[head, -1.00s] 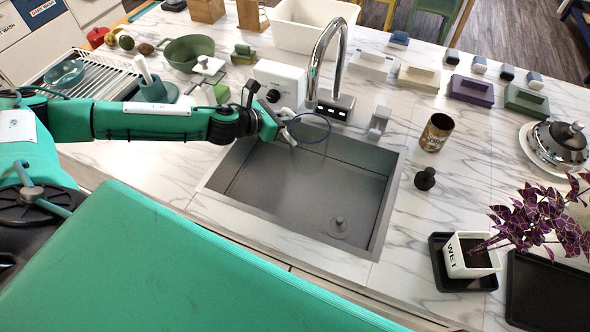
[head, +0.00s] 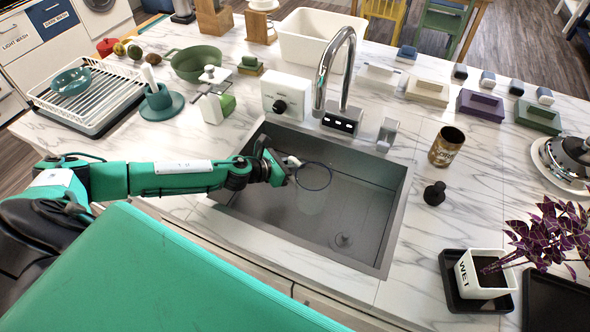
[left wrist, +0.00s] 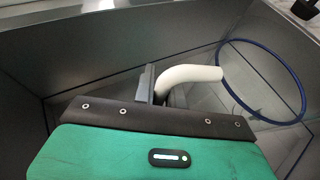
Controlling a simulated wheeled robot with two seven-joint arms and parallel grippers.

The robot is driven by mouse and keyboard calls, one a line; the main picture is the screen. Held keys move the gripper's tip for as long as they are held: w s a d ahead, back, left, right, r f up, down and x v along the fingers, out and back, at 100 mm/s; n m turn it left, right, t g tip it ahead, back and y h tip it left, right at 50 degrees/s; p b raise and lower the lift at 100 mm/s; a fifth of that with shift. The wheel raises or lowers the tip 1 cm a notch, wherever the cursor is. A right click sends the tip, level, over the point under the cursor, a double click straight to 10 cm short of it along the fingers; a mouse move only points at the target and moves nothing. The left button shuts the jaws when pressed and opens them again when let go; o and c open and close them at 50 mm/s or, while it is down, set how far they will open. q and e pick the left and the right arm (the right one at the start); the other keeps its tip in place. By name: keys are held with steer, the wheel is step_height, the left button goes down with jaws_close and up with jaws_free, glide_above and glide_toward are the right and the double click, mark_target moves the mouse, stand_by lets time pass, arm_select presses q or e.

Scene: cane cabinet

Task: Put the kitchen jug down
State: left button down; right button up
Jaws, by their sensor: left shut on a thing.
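The kitchen jug (head: 315,189) is clear, with a blue rim and a white handle. It is over or inside the grey sink (head: 374,215), towards its left side. I cannot tell whether its base touches the sink floor. My left gripper (head: 284,164) is shut on the jug's handle, to the left of the rim. In the left wrist view the white handle (left wrist: 190,76) is at the finger (left wrist: 147,84), and the blue rim extends to the right. The jug's clear body is hard to make out. My right gripper is not in view.
A chrome tap (head: 338,70) stands behind the sink. A white box with a black knob (head: 287,95) stands to its left. A brown-gold can (head: 446,147) and a black stopper (head: 434,194) stand right of the sink. A potted purple plant (head: 482,272) stands at front right.

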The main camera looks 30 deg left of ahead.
arm_select(q)
step_height(320, 180, down, 3)
steer(key=shift+r, duration=0.15)
steer(key=c, duration=1.5)
jaws_free()
steer(key=shift+o, duration=0.2)
